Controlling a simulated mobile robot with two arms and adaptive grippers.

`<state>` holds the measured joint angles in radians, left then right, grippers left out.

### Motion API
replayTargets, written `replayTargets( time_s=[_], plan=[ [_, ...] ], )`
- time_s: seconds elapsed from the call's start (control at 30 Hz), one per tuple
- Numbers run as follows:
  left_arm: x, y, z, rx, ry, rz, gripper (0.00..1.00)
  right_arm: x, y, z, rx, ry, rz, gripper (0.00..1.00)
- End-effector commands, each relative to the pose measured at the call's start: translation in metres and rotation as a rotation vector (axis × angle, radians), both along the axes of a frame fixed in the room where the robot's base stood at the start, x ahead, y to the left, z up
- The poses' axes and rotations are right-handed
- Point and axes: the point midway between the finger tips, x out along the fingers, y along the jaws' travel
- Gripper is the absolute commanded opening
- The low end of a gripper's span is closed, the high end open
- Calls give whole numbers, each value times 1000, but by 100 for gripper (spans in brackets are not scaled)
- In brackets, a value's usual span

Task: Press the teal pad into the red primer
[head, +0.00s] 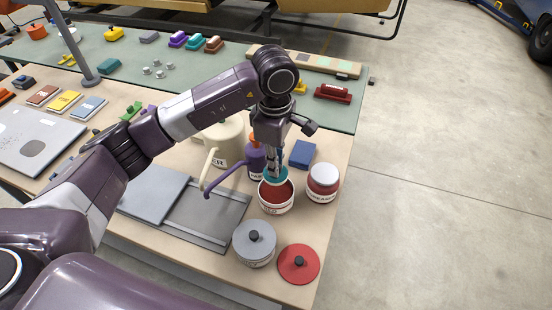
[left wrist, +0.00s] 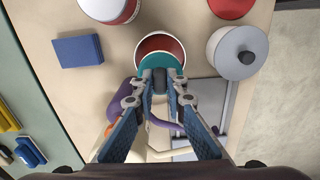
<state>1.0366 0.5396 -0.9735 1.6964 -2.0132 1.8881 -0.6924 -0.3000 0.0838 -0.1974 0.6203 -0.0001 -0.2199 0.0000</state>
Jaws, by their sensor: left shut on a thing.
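My left gripper (head: 276,164) points down, shut on the teal pad (head: 270,180). The pad also shows in the left wrist view (left wrist: 163,62), between the fingertips (left wrist: 160,82). The open tub of red primer (head: 276,208) stands upright on the bench, its red contents visible. The tub shows in the left wrist view too (left wrist: 147,39). The pad overlaps the tub's far rim in the head view and covers part of the opening. I cannot tell whether it touches the primer. My right gripper is in neither view.
A grey-lidded tub (head: 254,241) and a loose red lid (head: 300,266) are in front. A white-lidded tub (head: 323,180) stands right. A blue block (head: 302,153), a purple spouted bottle (head: 255,158) and a cream can (head: 226,136) stand behind. A grey tray (head: 205,215) lies left.

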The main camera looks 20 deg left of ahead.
Motion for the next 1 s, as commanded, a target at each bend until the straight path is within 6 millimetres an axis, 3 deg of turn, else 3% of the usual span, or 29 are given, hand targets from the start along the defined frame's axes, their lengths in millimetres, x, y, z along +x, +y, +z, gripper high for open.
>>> replayTargets(
  time_s=[0.27, 0.7, 1.0],
  plan=[
    [1, -1, -11, 1, 4, 35, 0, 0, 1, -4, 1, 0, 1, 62],
    [1, -1, -54, 0, 4, 32, 0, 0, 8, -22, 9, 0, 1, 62],
    [1, -1, -61, 0, 2, 31, 0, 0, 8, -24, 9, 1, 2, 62]
  ],
)
